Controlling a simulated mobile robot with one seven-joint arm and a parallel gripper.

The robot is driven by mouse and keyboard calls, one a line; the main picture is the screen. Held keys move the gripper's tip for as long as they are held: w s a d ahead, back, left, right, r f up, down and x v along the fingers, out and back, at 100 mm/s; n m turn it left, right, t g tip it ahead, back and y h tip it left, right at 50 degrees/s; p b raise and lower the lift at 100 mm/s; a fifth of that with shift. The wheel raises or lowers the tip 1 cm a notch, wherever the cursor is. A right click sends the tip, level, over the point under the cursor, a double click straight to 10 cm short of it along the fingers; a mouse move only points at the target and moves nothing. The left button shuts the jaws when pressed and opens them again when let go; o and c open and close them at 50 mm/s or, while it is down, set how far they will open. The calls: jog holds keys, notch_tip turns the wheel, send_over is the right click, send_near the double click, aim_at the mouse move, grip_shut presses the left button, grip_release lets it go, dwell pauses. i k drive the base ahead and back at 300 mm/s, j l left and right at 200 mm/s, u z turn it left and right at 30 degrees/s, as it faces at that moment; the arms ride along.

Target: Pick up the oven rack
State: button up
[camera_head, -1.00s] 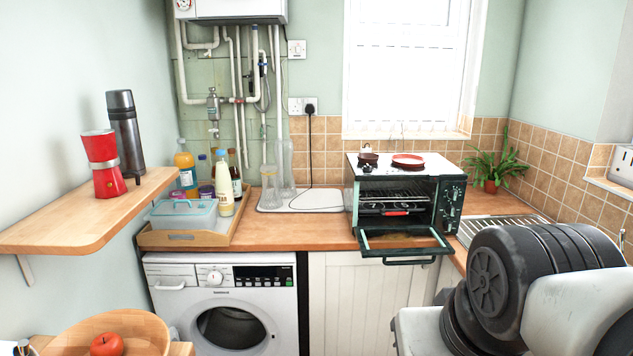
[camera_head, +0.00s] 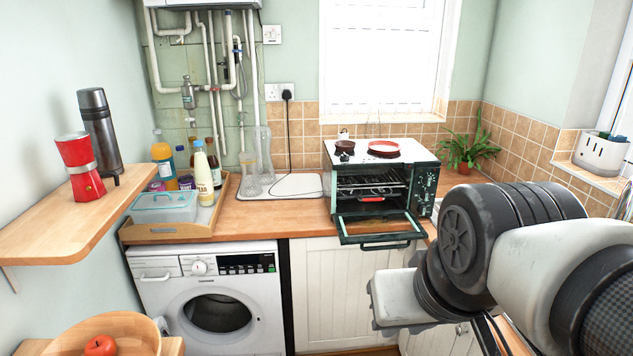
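The oven rack (camera_head: 371,188) is a set of thin metal bars inside the small toaster oven (camera_head: 423,187). The oven stands on the wooden counter with its door (camera_head: 378,229) folded down open in front. A red piece shows at the front of the rack area. My arm fills the lower right, apart from the oven. My gripper's fingers are not visible, so whether it is open or shut does not show.
A red plate (camera_head: 384,148) and a small dark pan (camera_head: 345,147) sit on the oven top. A tray (camera_head: 147,234) of bottles and a lidded box is left on the counter, above the washing machine (camera_head: 207,301). A wooden shelf (camera_head: 90,222) juts out at left.

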aim_at(398, 175)
jog(key=i+j, duration=0.1)
jog(key=i, duration=1.7)
